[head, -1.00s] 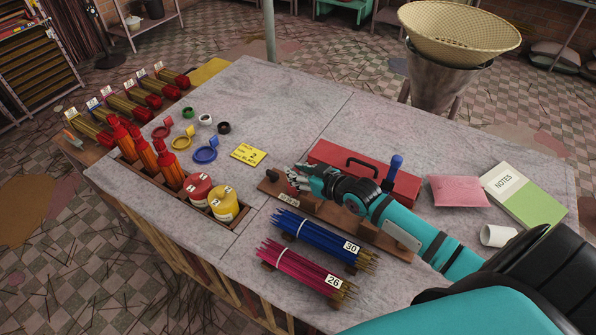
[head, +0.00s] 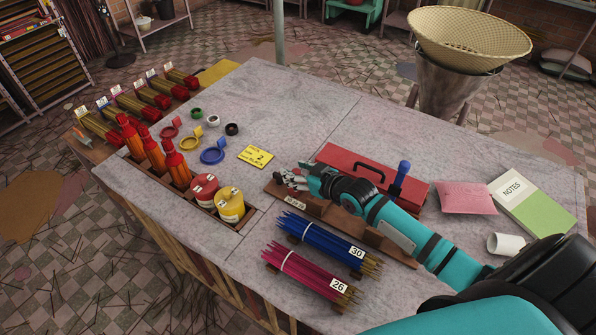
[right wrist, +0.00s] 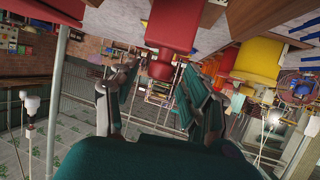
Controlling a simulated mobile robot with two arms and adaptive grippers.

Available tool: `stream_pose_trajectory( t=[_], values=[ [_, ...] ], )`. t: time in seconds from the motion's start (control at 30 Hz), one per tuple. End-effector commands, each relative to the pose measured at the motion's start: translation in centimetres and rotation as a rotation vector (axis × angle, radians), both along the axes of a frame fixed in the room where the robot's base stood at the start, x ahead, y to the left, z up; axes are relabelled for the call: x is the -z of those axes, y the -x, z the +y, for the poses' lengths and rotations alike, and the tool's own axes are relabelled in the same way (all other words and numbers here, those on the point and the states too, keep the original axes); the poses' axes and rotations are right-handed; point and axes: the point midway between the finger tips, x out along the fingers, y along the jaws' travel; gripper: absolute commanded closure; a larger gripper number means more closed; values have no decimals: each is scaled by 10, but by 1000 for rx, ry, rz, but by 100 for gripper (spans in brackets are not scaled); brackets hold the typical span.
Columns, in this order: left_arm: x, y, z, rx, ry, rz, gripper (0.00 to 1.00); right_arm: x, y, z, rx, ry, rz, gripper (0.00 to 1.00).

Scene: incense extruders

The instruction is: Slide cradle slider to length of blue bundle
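The wooden cradle (head: 344,225) lies on the table, partly hidden under my right forearm, with a small label (head: 294,200) near its left end. The blue bundle (head: 320,240), tagged 30, lies just in front of it. My right gripper (head: 289,180) is over the cradle's left end. In the right wrist view its two fingers (right wrist: 160,95) stand apart, with a red part (right wrist: 172,27) above and between them in the picture. I cannot tell whether this is the slider; the slider is not clearly visible. My left gripper is not in view.
The pink bundle (head: 310,275), tagged 26, lies in front of the blue one. A red toolbox (head: 350,175) stands close behind the cradle. Red (head: 204,190) and yellow (head: 230,205) jars sit to the left. A yellow note (head: 255,156) lies behind them. The back of the table is clear.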

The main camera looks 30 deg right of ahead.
Motion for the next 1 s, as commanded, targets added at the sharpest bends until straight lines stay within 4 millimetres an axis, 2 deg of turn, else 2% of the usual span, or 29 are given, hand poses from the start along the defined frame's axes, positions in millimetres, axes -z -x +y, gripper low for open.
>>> stream_pose_trajectory(
  t=[0.17,0.27,0.7,0.8,1.0],
  values=[
    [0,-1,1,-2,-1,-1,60,0,2,0,0,0,1,53],
    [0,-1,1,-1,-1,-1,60,-2,9,-3,0,1,2,53],
    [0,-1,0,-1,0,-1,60,-35,86,-23,-3,2,4,53],
    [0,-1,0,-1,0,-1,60,-40,97,-27,-1,1,4,53],
    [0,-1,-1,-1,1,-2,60,-45,106,-29,-1,0,2,53]
  ],
)
